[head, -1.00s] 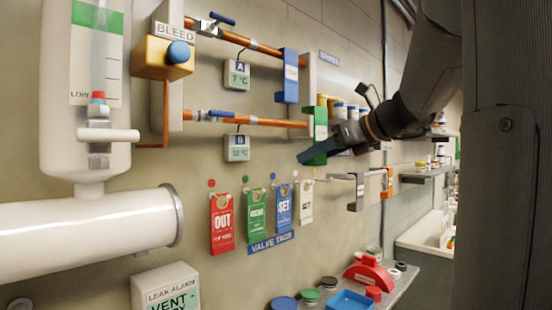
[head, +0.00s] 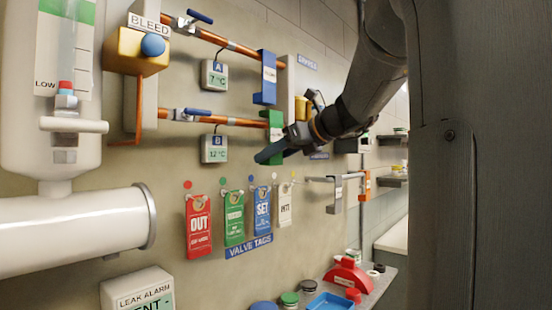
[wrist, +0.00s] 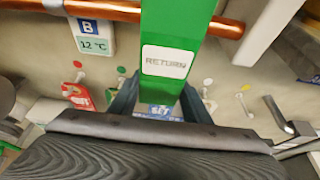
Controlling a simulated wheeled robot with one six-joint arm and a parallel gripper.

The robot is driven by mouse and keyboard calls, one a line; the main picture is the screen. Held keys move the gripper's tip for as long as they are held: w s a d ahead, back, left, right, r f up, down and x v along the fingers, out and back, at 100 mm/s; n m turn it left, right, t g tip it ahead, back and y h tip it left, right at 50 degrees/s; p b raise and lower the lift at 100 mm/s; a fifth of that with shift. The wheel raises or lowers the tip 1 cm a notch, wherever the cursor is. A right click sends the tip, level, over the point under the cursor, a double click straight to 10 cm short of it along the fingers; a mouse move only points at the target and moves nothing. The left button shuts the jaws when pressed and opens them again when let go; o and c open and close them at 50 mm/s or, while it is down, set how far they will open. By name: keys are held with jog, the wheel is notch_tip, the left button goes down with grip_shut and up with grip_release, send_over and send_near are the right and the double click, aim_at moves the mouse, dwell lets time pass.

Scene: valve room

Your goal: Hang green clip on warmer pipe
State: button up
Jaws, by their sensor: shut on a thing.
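The green clip (head: 275,124), labelled RETURN, stands upright at the right end of the lower copper pipe (head: 235,121). In the wrist view the clip (wrist: 172,60) passes in front of the pipe (wrist: 112,8). Its top is out of that view, so I cannot tell whether it is hooked over. My gripper (head: 271,152) is shut on the clip's lower part; its dark fingers (wrist: 158,100) flank it in the wrist view. Display B (head: 214,149) under the lower pipe reads 12 °C. Display A (head: 214,74) under the upper pipe (head: 228,44) reads 7 °C.
A blue clip (head: 264,78) hangs on the upper pipe, just above the green one. A pale bracket plate (head: 292,72) is behind the pipe ends. Valve tags (head: 234,220) hang below. A rail with a grey clip (head: 338,194) is at the right.

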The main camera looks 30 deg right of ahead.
jog(key=shift+w+a, duration=0.25)
jog(key=shift+w, duration=0.35)
jog(key=shift+w+a, duration=0.2)
jog(key=shift+w, duration=0.4)
jog(key=shift+f+b, duration=0.5)
jog(key=shift+f, duration=0.1)
jog(key=o, duration=1.1)
jog(key=shift+b+v, duration=1)
jog(key=shift+v, duration=2.9)
